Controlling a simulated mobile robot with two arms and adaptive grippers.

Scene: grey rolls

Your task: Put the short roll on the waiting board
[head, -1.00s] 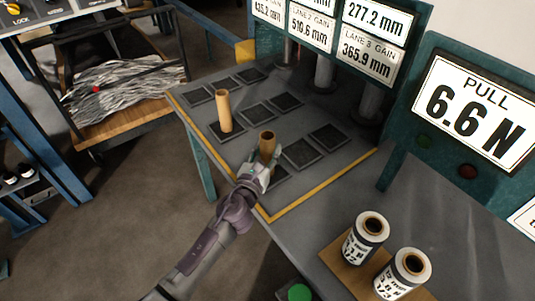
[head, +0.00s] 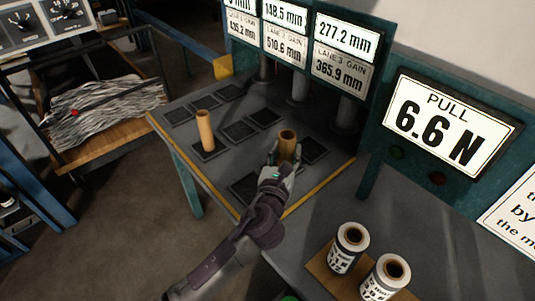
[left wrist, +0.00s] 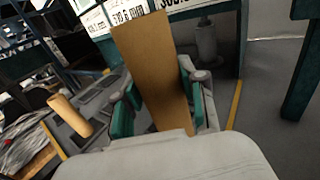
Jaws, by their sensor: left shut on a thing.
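My left gripper (head: 280,165) is shut on an upright brown tube (head: 287,138), over the near row of dark pads on the grey table (head: 222,172). In the left wrist view the tube (left wrist: 152,75) stands between the green-padded fingers (left wrist: 158,108). Its lower end is hidden, so I cannot tell whether it touches the table. A second brown tube (head: 205,130) stands on a pad to the left; it also shows in the left wrist view (left wrist: 70,115). Two white labelled rolls (head: 349,246) (head: 385,277) stand on a brown board (head: 321,268) at lower right. My right gripper is out of view.
Several dark pads, such as the front one (head: 246,188), lie in rows. A yellow line (head: 318,187) edges the table. Grey posts (head: 345,112) stand below the gain displays (head: 341,62) at the back. A teal panel with a pull display (head: 450,115) stands right.

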